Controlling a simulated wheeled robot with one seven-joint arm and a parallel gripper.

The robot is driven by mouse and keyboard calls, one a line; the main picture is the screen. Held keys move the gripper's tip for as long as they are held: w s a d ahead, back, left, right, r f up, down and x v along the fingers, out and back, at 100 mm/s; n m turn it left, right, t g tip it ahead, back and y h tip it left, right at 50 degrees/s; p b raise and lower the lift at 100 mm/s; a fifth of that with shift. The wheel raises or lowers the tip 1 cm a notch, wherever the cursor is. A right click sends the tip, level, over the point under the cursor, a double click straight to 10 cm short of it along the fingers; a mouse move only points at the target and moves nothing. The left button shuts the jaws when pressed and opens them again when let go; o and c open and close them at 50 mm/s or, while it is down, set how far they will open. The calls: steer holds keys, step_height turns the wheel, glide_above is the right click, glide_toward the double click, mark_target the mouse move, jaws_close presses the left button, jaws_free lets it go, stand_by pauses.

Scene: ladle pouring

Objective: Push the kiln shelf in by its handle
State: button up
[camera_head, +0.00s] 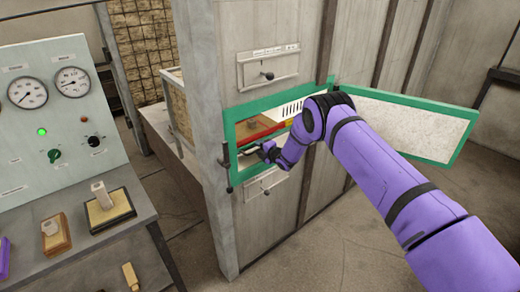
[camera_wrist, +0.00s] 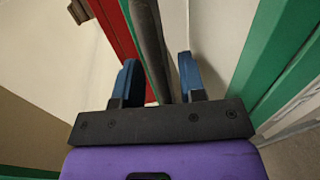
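The kiln shelf (camera_head: 262,130) shows red inside the kiln opening, with a small brown block on it. A red strip, seemingly the shelf's edge, also shows in the wrist view (camera_wrist: 113,22). A dark grey bar, seemingly the handle (camera_wrist: 150,40), runs between my gripper's two blue fingers (camera_wrist: 159,72). The fingers are apart, with a clear gap between the bar and the right finger; the bar is near the left finger, and contact cannot be told. In the head view my gripper (camera_head: 264,152) is at the opening, below the shelf's front, small and partly hidden.
The green-framed kiln door (camera_head: 415,122) stands open to the right of my arm. The opening's green frame (camera_head: 233,142) surrounds the shelf. Closed hatches sit above (camera_head: 268,66) and below. A control panel (camera_head: 55,110) and a table with blocks stand at left.

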steer(key=v, duration=1)
steer(key=shift+s+d, duration=0.25)
steer(key=shift+s, duration=0.05)
steer(key=shift+r, duration=0.15)
